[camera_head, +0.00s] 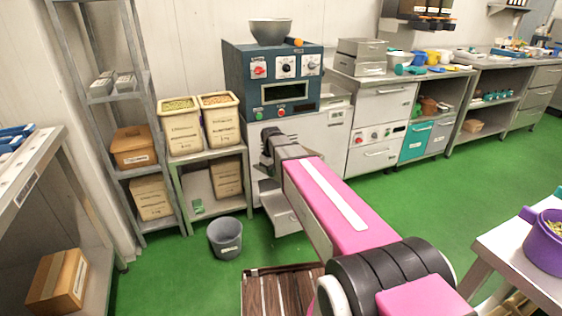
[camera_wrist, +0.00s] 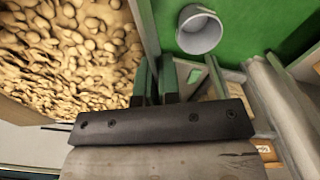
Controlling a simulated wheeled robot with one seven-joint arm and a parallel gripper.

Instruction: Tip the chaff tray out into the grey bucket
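The grey bucket (camera_head: 225,238) stands upright on the green floor, left of my arm; it shows empty in the wrist view (camera_wrist: 200,30). A tray of pale tan, lumpy contents fills the upper left of the wrist view, its straight metal rim (camera_wrist: 147,32) next to my gripper's fingers (camera_wrist: 160,82). I take this for the chaff tray. In the head view my gripper (camera_head: 271,148) is in front of the blue-topped machine. The fingers are a little apart; I cannot tell whether they hold the tray's edge. A metal drawer or tray (camera_head: 284,216) shows partly below my arm.
Two labelled bins (camera_head: 181,131) (camera_head: 221,126) stand on a low metal stand (camera_head: 175,172) left of the machine (camera_head: 275,80). A tall shelf (camera_head: 152,168) is further left. A table with a purple pot (camera_head: 545,245) is at the right. Green floor is open around the bucket.

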